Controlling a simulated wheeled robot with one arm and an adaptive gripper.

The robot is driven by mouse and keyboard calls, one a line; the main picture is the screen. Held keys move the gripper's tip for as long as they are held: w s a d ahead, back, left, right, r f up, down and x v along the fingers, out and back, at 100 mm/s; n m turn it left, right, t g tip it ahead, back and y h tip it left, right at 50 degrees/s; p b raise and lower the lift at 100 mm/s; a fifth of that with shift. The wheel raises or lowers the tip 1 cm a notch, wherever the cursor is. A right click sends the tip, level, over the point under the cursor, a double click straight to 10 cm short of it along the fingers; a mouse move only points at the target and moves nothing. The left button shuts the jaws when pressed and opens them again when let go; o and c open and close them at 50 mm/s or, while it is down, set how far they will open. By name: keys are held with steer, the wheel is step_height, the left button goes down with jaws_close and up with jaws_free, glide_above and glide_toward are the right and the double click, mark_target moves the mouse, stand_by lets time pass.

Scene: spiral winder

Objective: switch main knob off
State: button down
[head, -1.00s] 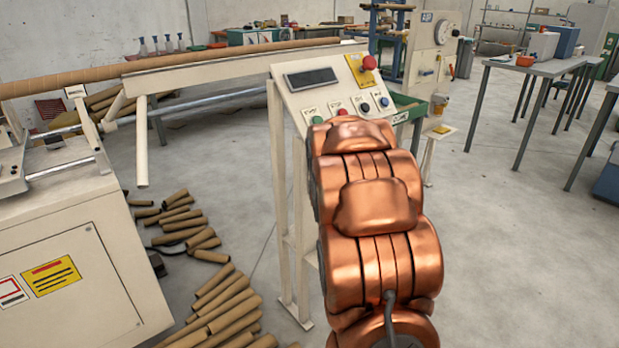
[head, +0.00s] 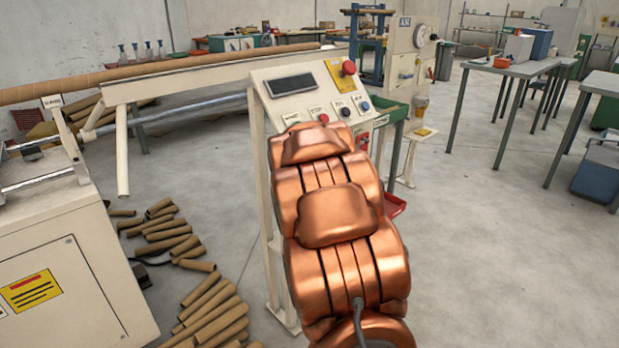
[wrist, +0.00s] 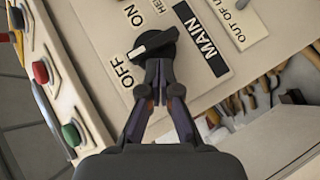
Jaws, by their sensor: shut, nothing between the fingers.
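The main knob (wrist: 154,43) is a black rotary knob with a white pointer mark, on a cream panel in the wrist view. Its mark faces left, between the ON label (wrist: 133,15) and the OFF label (wrist: 122,73), and looks a little nearer OFF. The black MAIN plate (wrist: 201,38) is to its right. My gripper (wrist: 158,66) is shut and empty. Its fingertips are at the knob's lower edge and seem to touch it; exact contact is unclear. In the head view my copper arm hides the gripper and knob.
In the head view the control panel (head: 310,88) carries a display and a red mushroom button (head: 348,67). Coloured buttons (wrist: 41,72) show left in the wrist view. Cardboard tubes (head: 215,305) lie on the floor at left. Open floor and tables (head: 515,68) are at right.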

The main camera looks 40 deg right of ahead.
steer(key=s+a+b, duration=0.2)
steer(key=s+a, duration=0.4)
steer(key=a, duration=0.5)
steer(key=shift+s+a, duration=0.15)
steer(key=shift+s, duration=0.25)
stand_by(0.7)
